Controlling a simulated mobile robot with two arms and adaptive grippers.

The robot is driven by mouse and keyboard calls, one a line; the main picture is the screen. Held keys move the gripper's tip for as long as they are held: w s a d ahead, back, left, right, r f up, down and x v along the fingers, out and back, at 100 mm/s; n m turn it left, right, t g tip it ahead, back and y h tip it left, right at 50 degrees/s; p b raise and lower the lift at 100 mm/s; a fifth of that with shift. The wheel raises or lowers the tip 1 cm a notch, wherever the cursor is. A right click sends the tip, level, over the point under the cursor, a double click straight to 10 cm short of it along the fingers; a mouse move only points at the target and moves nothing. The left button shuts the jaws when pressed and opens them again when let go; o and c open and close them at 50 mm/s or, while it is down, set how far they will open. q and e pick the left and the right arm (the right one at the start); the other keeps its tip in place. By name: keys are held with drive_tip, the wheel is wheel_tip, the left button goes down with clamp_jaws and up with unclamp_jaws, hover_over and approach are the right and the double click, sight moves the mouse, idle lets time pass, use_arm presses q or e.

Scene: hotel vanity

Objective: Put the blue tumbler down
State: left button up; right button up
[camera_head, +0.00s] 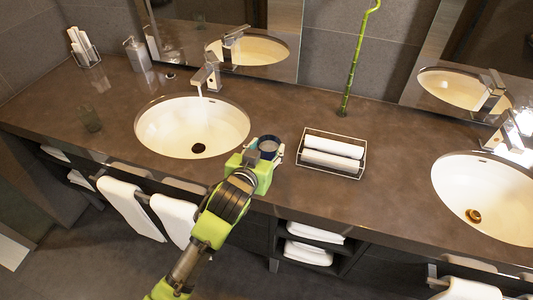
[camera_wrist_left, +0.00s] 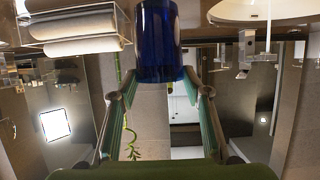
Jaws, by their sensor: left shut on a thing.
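The blue tumbler (camera_head: 268,144) is upright at the front part of the dark counter, just right of the left basin. My left gripper (camera_head: 262,158) is shut on it, coming from the front edge of the counter. In the left wrist view the deep blue tumbler (camera_wrist_left: 158,38) is between the two fingers of my left gripper (camera_wrist_left: 160,78); that picture appears upside down. I cannot tell whether the tumbler's base touches the counter (camera_head: 300,205). My right gripper is in neither view.
A wire tray (camera_head: 333,172) with rolled white towels stands right of the tumbler. The left basin (camera_head: 192,127) has a faucet (camera_head: 207,75) behind it. A green bamboo stalk (camera_head: 350,70) stands at the back. A clear glass (camera_head: 89,118) is far left.

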sight(266, 157)
use_arm(q)
drive_tip(key=shift+w+f, duration=0.35)
drive_tip(key=shift+w, duration=0.05)
wheel_tip(266, 157, down, 2)
drive_tip(key=shift+f+p, duration=0.15)
drive_tip(key=shift+p, duration=0.45)
drive_tip(key=shift+f, duration=0.5)
drive_tip(key=o, duration=1.6)
drive_tip(key=shift+f, duration=0.2)
drive_tip(key=shift+s+r, duration=0.1)
drive_tip(key=shift+r, duration=0.05)
drive_tip(key=b+v, duration=0.1)
drive_tip(key=v, duration=1.1)
drive_tip(key=shift+b, duration=0.35)
